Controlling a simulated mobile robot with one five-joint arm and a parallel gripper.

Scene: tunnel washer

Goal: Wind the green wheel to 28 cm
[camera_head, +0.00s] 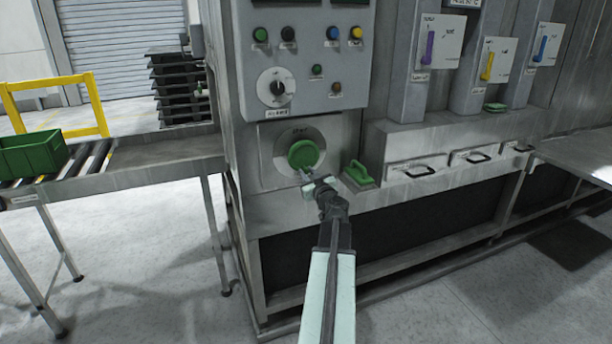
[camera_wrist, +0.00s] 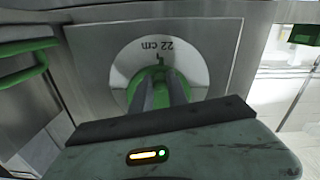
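The green wheel (camera_head: 304,154) sits on a round pale dial plate (camera_head: 284,168) on the machine's front. In the wrist view the wheel (camera_wrist: 134,88) is partly hidden behind my fingers. The dial plate (camera_wrist: 195,62) there shows an upside-down reading that looks like "22 cm", with a small green mark by it. My gripper (camera_head: 306,174) is at the wheel's lower edge in the head view. Its two dark fingers (camera_wrist: 162,84) lie close together over the wheel in the wrist view. Their tips are hidden, so I cannot tell whether they grip it.
A green-handled piece (camera_head: 360,175) rests on the ledge just right of the wheel. A panel with buttons and a black knob (camera_head: 277,87) is above. Drawers with black handles (camera_head: 420,171) are to the right. A roller conveyor with a green crate (camera_head: 32,153) stands left.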

